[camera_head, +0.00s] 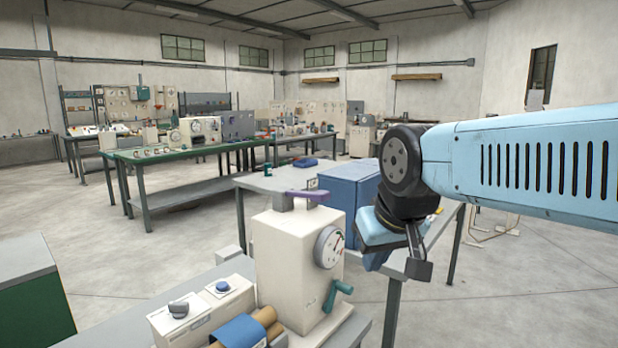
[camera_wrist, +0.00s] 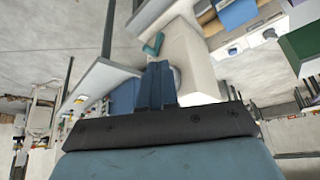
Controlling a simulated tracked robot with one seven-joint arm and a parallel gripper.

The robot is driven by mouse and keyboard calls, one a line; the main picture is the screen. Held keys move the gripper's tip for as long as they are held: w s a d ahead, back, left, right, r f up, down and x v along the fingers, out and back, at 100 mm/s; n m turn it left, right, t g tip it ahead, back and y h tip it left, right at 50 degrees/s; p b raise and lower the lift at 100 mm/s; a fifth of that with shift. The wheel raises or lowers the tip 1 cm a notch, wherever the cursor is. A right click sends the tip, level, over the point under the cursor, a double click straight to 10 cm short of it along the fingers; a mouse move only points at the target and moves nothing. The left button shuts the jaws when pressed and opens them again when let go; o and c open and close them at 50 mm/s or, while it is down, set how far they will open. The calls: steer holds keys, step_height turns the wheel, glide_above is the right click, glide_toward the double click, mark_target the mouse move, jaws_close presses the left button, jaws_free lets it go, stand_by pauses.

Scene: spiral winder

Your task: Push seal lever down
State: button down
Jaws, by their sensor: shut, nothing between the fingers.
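The white machine (camera_head: 280,265) stands on the near bench with a round dial on its side. A purple lever (camera_head: 308,195) lies across its top, roughly level. A teal crank handle (camera_head: 338,293) sticks out below the dial. No label shows which is the seal lever. My gripper (camera_head: 375,262) hangs right of the machine, apart from it. In the wrist view its blue fingers (camera_wrist: 159,70) are shut together and empty. The teal handle (camera_wrist: 153,44) and the white machine (camera_wrist: 190,55) show beyond them there, and the purple lever cannot be made out.
A blue box (camera_head: 350,190) stands on a grey table behind the machine, close to my wrist. A control box with blue and grey knobs (camera_head: 200,305) and a blue-wrapped roll (camera_head: 243,331) lie front left. Open floor (camera_head: 530,285) is at the right.

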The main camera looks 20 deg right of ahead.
steer(key=w+a+r+n, duration=0.1)
steer(key=w+r, duration=0.3)
steer(key=r, duration=0.1)
step_height(320, 180, up, 15)
steer(key=n+g+y, duration=0.2)
steer(key=n+g, duration=0.1)
steer(key=n, duration=0.3)
glide_above(319, 191)
steer(key=s+d, duration=0.2)
steer(key=shift+a+f, duration=0.2)
steer(key=shift+a, duration=0.05)
steer(key=x, duration=0.4)
steer(key=s+d+x, duration=0.1)
steer(key=x, duration=0.8)
steer(key=shift+s+d+f, duration=0.1)
steer(key=shift+s+f, duration=0.1)
steer(key=shift+f, duration=0.45)
steer(key=shift+s, duration=0.1)
